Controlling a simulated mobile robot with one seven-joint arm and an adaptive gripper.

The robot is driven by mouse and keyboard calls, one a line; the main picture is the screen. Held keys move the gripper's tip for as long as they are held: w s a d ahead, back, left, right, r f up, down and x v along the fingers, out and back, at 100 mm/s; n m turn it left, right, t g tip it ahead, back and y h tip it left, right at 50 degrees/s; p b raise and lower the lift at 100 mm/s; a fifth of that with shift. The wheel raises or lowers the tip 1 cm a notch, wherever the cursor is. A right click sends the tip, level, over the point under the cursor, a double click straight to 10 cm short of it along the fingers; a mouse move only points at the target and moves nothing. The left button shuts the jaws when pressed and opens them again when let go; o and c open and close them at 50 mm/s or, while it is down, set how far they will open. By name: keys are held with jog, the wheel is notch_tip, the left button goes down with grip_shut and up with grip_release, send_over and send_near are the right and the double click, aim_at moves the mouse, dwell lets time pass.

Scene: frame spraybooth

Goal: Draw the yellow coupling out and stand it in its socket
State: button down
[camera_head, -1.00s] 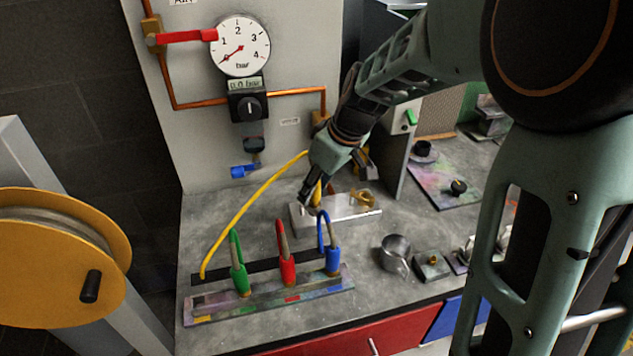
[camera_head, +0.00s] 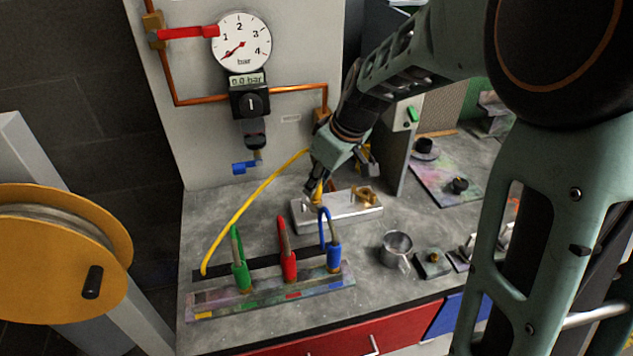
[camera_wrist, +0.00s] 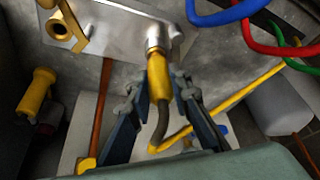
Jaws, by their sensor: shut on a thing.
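The yellow coupling (camera_wrist: 159,78) is between the fingers of my gripper (camera_wrist: 160,92), which is shut on it. Its silver end points at the metal block (camera_wrist: 112,22), and a dark sleeve trails from its other end. In the head view the coupling (camera_head: 318,190) is mostly hidden by my gripper (camera_head: 315,192) over the left part of the metal block (camera_head: 345,212). I cannot tell whether its end is still in the block. The rack (camera_head: 270,297) in front has a yellow mark (camera_head: 204,315) at its left end, with no coupling standing there.
Green (camera_head: 241,275), red (camera_head: 288,265) and blue (camera_head: 334,257) couplings stand in the rack. A yellow hose (camera_head: 245,203) arches behind them. A brass fitting (camera_head: 366,195) is on the block. A metal cup (camera_head: 396,247) stands to the right.

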aim_at(314, 164)
jog(key=shift+r+p, duration=0.3)
jog(key=shift+r, duration=0.35)
jog(key=shift+r+p, duration=1.55)
jog(key=shift+r, duration=0.9)
jog(key=shift+f, duration=0.1)
